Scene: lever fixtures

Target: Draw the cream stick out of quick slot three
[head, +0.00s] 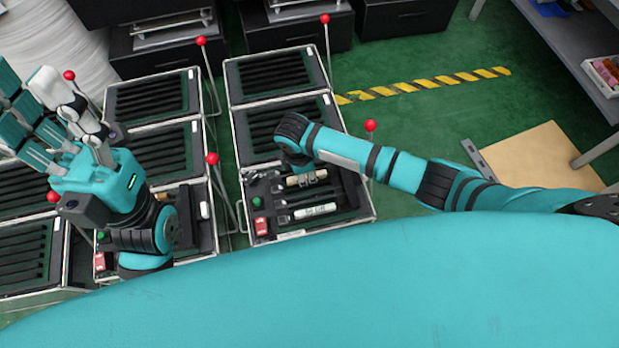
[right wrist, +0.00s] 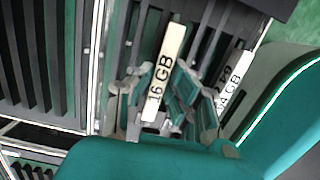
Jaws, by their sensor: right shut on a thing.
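The cream stick (head: 306,178), marked "16 GB" in the right wrist view (right wrist: 168,62), lies along the slot panel (head: 345,211) at the front of the middle fixture. My right gripper (head: 300,176) is over its left part. In the right wrist view the fingers (right wrist: 158,104) are closed around the stick, one on each side. The fingers partly hide the slot, so I cannot tell how far the stick sits in it. My left gripper (head: 52,112) is open and empty at the left, above other fixtures, its fingers spread.
A white stick (head: 316,211) lies parallel in the same panel; it also shows in the right wrist view (right wrist: 236,82). A green button (head: 256,201) and red switch (head: 261,226) sit at the panel's left. Red-knobbed levers (head: 325,19) stand beside fixtures. Green floor (head: 430,120) is open at right.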

